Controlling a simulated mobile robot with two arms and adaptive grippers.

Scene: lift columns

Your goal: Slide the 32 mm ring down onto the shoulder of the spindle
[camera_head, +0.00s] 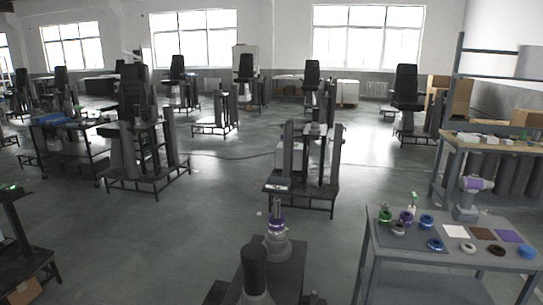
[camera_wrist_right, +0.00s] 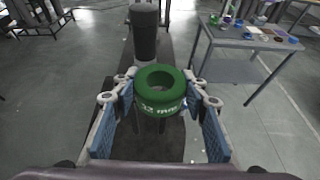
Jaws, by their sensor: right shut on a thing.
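The green ring (camera_wrist_right: 160,90) is in the right wrist view, with white lettering on its side that seems to read 32 mm. My right gripper (camera_wrist_right: 160,96) is shut on it, one blue-padded finger at each side. The ring's hole faces up and looks empty. A slim grey upright with a purple band (camera_head: 277,226) stands at lower centre in the head view. It may be the spindle, but I cannot tell for sure. My right gripper and the held ring do not show in the head view. My left gripper is in neither view.
A black post (camera_head: 255,268) stands at bottom centre; a black post (camera_wrist_right: 145,35) also shows beyond the ring.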

